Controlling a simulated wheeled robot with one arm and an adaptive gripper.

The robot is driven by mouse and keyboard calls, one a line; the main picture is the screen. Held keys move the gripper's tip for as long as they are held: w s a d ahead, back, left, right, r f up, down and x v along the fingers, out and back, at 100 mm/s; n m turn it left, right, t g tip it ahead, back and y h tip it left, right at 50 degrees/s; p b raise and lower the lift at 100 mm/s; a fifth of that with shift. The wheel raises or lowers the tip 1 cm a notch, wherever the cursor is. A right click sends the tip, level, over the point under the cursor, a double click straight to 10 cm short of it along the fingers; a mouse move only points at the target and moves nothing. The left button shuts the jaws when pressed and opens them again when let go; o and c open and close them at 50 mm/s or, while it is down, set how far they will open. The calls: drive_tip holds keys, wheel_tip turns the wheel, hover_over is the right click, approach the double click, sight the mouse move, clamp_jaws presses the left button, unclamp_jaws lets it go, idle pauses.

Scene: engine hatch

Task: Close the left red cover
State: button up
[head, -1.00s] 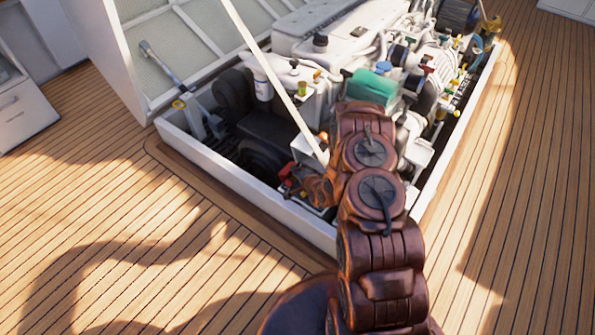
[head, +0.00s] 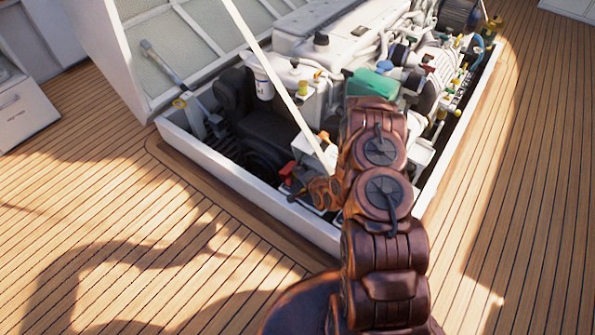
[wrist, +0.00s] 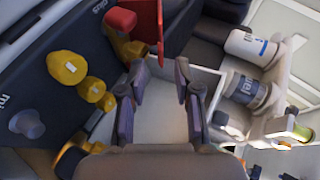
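A red cover (wrist: 121,20) shows at the top of the wrist view beside a black battery (wrist: 40,105) marked "plus". It appears raised, with a thin red edge to its right; how far open it is I cannot tell. Gold terminals (wrist: 67,68) lie bare on the battery. My gripper (wrist: 159,82) is open and empty, its fingertips below and right of the red cover, apart from it. In the head view red parts (head: 288,170) show just left of my gripper (head: 322,190), which is partly hidden by my arm. I cannot tell which red part is the left cover.
A white hatch frame (head: 250,190) surrounds the engine bay, and a thin pale strut (head: 270,75) rises across it. The engine (head: 345,40) fills the back. White cylinders (wrist: 250,45) stand to the right in the wrist view. The deck left is clear.

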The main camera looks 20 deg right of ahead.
drive_tip(key=v, duration=0.8)
drive_tip(key=shift+s+r, duration=0.25)
drive_tip(key=shift+s, duration=0.1)
drive_tip(key=shift+d, duration=0.1)
